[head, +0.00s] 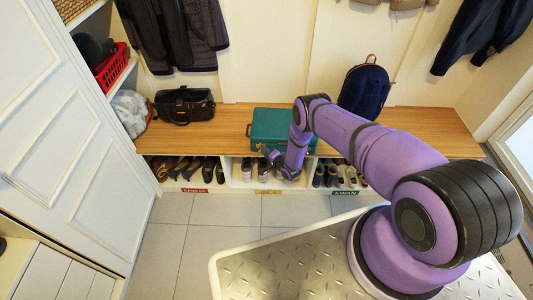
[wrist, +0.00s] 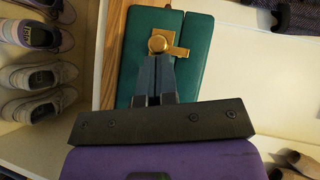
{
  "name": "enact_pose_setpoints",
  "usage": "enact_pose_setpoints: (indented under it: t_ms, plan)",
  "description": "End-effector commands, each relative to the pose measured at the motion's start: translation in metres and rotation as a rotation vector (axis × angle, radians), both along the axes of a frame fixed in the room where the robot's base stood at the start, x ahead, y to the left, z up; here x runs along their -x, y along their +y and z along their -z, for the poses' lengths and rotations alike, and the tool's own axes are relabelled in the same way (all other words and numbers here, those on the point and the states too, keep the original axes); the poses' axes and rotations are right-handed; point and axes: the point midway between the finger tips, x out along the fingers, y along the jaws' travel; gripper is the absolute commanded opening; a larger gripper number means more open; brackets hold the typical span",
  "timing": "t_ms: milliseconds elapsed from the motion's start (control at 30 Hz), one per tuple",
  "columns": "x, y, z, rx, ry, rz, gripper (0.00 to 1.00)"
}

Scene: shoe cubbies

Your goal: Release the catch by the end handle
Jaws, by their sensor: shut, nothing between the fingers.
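A brass catch (wrist: 163,43) with a round knob and a flat plate sits on that seam. My gripper (wrist: 160,62) is shut and empty, its fingertips right at the knob's lower edge. I cannot tell whether they touch it. In the head view my gripper (head: 273,157) is at the case's front, partly hidden by my arm.
The bench (head: 227,118) has a black bag (head: 184,106) at left and a navy backpack (head: 365,92) at right. Cubbies below hold several shoes (head: 206,168), with labels on their front edge. Jackets hang above. The tiled floor (head: 190,235) in front is clear.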

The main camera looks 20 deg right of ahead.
Motion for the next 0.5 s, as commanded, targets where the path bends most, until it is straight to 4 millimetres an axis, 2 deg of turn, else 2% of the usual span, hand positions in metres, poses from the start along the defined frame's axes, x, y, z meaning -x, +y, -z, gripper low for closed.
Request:
enact_pose_setpoints:
  t_ms: [267, 500]
  plan:
    - [0.0, 0.001, 0.0, 0.0, 0.0, 0.0, 0.0]
    - [-0.007, 0.02, 0.0, -0.001, 0.002, 0.001, 0.0]
